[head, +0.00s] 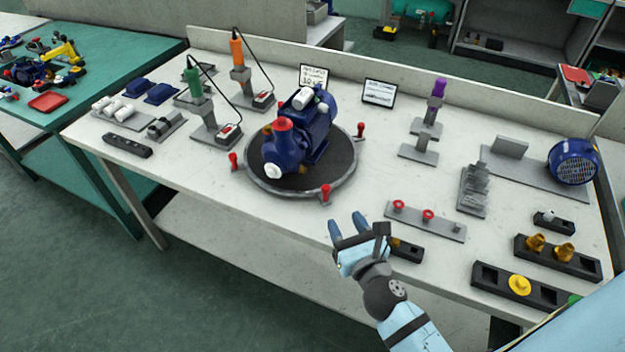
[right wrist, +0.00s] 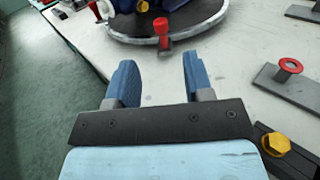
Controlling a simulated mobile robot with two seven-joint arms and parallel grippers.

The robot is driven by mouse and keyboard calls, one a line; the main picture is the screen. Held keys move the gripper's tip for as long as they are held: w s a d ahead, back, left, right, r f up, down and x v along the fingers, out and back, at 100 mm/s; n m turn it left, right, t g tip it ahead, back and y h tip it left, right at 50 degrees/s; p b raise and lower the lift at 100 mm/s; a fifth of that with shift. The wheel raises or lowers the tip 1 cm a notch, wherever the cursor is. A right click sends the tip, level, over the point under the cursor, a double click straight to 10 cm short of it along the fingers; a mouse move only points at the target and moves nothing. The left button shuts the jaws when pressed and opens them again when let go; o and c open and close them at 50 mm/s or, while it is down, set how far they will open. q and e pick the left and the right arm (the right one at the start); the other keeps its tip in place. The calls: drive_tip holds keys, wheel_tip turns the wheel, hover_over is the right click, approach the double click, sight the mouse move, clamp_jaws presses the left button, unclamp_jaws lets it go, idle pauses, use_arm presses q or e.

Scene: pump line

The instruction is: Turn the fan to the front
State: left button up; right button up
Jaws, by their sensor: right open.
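The blue pump (head: 310,125) stands on a round dark turntable (head: 333,173) with a grey rim. Its white port faces the front left, and its motor body points to the back right; the fan end is not clearly visible. Red handles stand around the rim: front (head: 326,192), left (head: 233,161) and right (head: 361,130). My right gripper (head: 346,224) is open and empty, in front of the turntable and apart from it. In the right wrist view, the front red handle (right wrist: 162,30) shows ahead, beyond the two blue fingers (right wrist: 158,65). My left gripper is not in view.
A grey plate with red knobs (head: 428,215) and a black holder (head: 405,250) lie right of my right gripper. A blue round grilled cover (head: 574,162) stands at the far right. Screwdriver stands (head: 212,128) are back left. The table's front edge is below my gripper.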

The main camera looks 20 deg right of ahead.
sight(328, 190)
drive_tip(key=w, duration=0.4)
drive_tip(key=w+p, duration=0.1)
drive_tip(key=w, duration=0.3)
drive_tip(key=w+d+p, duration=0.1)
drive_tip(key=w, duration=0.4)
clamp_jaws()
